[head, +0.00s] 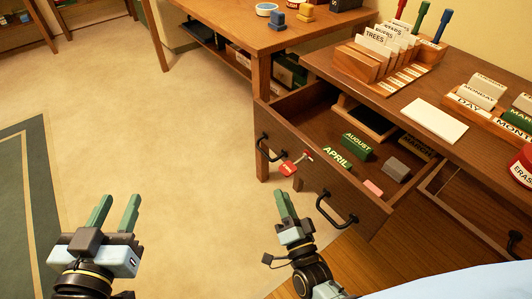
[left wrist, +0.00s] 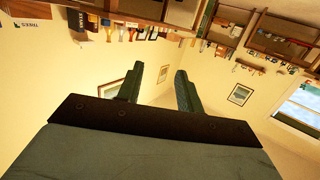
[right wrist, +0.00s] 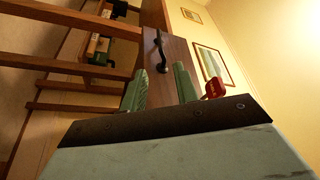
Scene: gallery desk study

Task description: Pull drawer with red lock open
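The drawer (head: 300,146) with the red lock (head: 289,168) stands pulled out from the desk, its inside showing. The lock hangs on its front between two black handles, the left handle (head: 268,149) and the right handle (head: 335,209). My right gripper (head: 284,193) is open and empty in front of and below the drawer front, apart from the handles. In the right wrist view the drawer front shows beyond the fingers, with one handle (right wrist: 160,52) and the red lock (right wrist: 214,88) partly behind a finger. My left gripper (head: 120,198) is open and empty above the floor.
Inside the drawer lie green blocks (head: 356,146), a pink eraser (head: 373,187) and a grey block (head: 397,169). The desk top (head: 400,95) holds card racks and a stamp. A side table (head: 235,25) stands behind. Floor at left is clear.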

